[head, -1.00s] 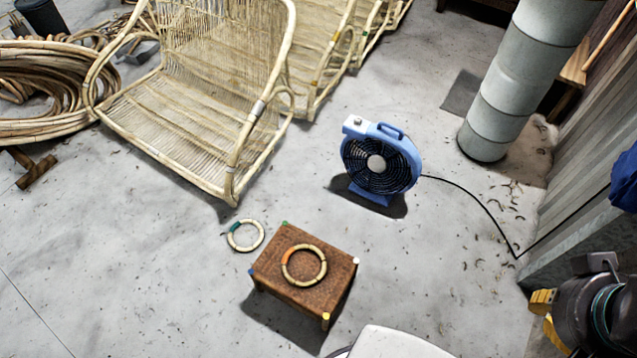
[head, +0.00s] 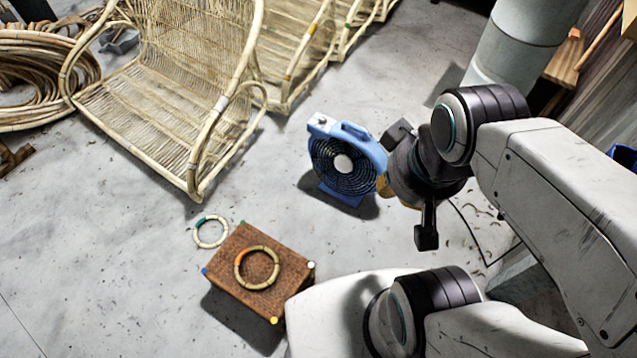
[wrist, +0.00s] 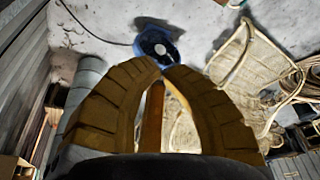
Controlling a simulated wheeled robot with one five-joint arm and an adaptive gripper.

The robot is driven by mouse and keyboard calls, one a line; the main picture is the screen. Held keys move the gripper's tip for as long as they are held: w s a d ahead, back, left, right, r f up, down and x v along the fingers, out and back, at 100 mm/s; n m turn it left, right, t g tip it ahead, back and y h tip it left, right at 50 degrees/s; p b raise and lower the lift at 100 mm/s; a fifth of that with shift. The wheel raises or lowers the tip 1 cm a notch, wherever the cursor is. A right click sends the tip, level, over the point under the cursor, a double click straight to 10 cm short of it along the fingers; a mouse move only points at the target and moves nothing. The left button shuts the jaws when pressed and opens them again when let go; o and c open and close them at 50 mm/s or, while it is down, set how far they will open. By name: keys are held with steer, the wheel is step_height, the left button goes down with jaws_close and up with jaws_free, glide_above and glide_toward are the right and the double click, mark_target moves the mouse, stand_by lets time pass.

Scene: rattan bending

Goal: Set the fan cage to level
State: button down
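The blue fan (head: 347,160) stands on the floor with its black round cage (head: 328,170) and pale hub facing the front left. I cannot tell the exact tilt of the cage. My gripper (head: 383,186) is just right of the fan in the head view and overlaps its right edge; contact cannot be made out. In the wrist view the fan (wrist: 154,43) lies beyond the tips of my gripper (wrist: 161,70). The two yellow fingers come together at the tips, with nothing seen held between them.
A brown woven stool (head: 238,285) bears a rattan ring (head: 240,272); another ring (head: 197,238) lies on the floor beside it. Rattan chairs (head: 150,115) stand at the back left. A grey column (head: 520,45) stands behind my arm. A black cable (head: 470,232) runs along the floor.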

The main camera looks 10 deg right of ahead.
steer(key=shift+w, duration=0.25)
steer(key=shift+s, duration=0.15)
steer(key=w+f+n+t+b, duration=0.2)
steer(key=w+f+n+b, duration=0.3)
steer(key=w+f+b, duration=2.5)
steer(key=w+f+n+b, duration=0.1)
steer(key=w+f+b, duration=0.2)
steer(key=f, duration=1.4)
steer(key=w+f+n+b, duration=0.1)
steer(key=w+f+b, duration=0.2)
steer(key=w+f, duration=0.5)
steer(key=w+d+f+n+b, duration=0.1)
steer(key=w+f+b, duration=0.2)
steer(key=f, duration=2.2)
steer(key=shift+w+f+n+t, duration=0.3)
steer(key=shift+w+n+t, duration=0.1)
steer(key=shift+w, duration=0.75)
steer(key=shift+d, duration=0.1)
